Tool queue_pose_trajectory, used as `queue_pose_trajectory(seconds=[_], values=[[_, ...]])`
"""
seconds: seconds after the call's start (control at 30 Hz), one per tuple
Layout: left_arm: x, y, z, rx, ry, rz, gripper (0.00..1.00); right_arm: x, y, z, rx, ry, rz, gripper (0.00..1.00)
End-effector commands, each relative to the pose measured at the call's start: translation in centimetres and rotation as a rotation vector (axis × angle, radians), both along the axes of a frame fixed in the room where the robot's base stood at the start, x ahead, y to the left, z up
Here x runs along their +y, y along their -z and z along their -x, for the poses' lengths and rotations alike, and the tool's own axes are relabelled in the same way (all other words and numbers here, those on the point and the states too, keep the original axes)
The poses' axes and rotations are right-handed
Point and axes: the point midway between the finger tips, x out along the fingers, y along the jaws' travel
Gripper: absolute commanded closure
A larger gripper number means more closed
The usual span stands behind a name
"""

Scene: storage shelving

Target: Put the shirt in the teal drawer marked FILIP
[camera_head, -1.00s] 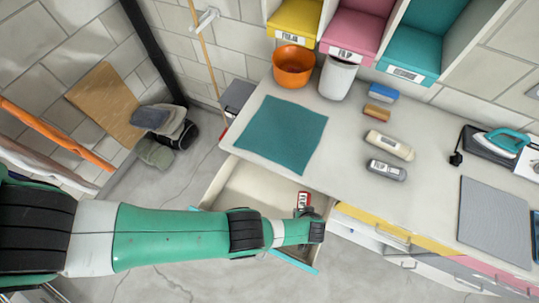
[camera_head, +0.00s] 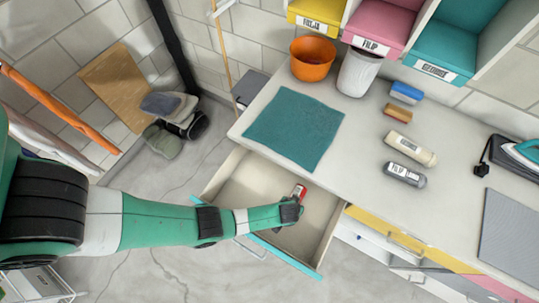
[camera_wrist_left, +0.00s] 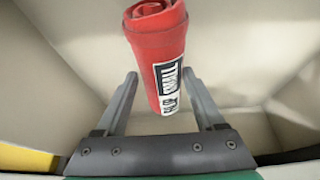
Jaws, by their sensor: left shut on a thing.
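A red rolled shirt (camera_wrist_left: 158,50) with a black-and-white label stands between the fingers of my left gripper (camera_wrist_left: 158,105), which is shut on it. I cannot read the label for sure. In the head view, the shirt (camera_head: 299,191) shows as a small red roll beyond my left gripper (camera_head: 292,208), over the inside of an open drawer. This drawer has a teal front edge (camera_head: 290,262) and pale inner walls (camera_head: 225,172). Its name marking is not visible. I cannot tell whether the shirt touches the drawer floor. My right gripper is out of view.
The worktop above carries a teal cloth (camera_head: 294,131), an orange pot (camera_head: 312,60), a white bin (camera_head: 357,75) and two labelled rolls (camera_head: 410,148). Closed yellow (camera_head: 400,238) and pink drawers lie to the right. Shelf bins, including a pink one marked FILIP (camera_head: 375,24), hang above.

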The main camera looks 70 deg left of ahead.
Motion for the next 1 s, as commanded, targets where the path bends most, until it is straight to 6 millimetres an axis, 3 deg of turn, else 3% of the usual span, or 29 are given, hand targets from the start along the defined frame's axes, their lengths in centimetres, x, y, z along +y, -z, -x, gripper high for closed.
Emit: queue_pose_trajectory(seconds=[0.17,0.5,0.83,1.0], values=[[4.2,-0.1,3.1,0.002,-0.010,0.000,1.00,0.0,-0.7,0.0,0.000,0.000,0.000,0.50],[12.1,-0.1,8.6,-0.001,-0.011,0.001,1.00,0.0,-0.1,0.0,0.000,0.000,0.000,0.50],[14.0,0.0,10.0,0.001,-0.006,0.000,1.00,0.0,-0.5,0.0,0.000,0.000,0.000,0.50],[13.8,3.3,9.8,0.002,-0.002,0.001,1.00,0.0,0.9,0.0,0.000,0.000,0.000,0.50]])
